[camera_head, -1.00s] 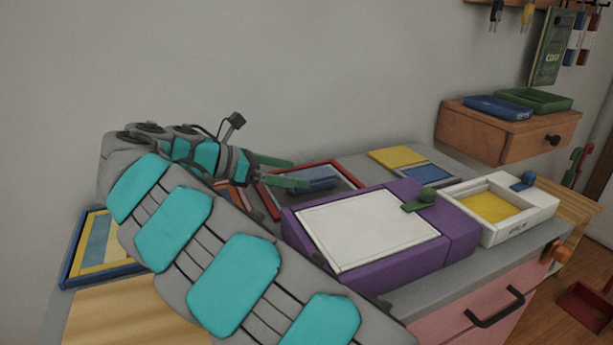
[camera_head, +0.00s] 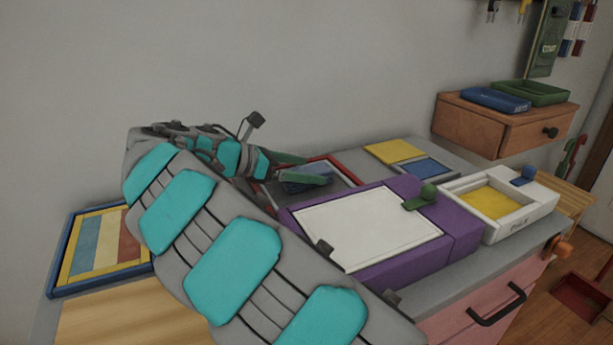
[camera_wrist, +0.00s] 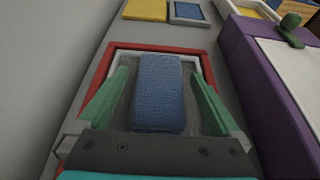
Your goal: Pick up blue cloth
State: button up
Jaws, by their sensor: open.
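The blue cloth (camera_wrist: 158,92) is a folded, textured rectangle in the red-rimmed tray (camera_wrist: 203,53), seen in the wrist view. In the head view the cloth (camera_head: 305,183) shows partly behind a green finger. My gripper (camera_wrist: 160,95) is open, with one green finger on each side of the cloth and a gap showing between each finger and the cloth. In the head view my gripper (camera_head: 308,169) reaches over the red tray from the left. How high the fingertips are above the tray floor is hard to tell.
A purple box (camera_head: 375,262) with a white top stands close right of the tray. A white box with a yellow inside (camera_head: 540,200) stands further right. Yellow (camera_head: 394,151) and blue (camera_head: 430,168) squares lie behind. A striped framed panel (camera_head: 70,272) is at left, near the wall.

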jog(key=shift+x, duration=1.1)
jog(key=shift+c, duration=0.2)
jog(key=c, duration=1.1)
jog(key=shift+r, duration=0.1)
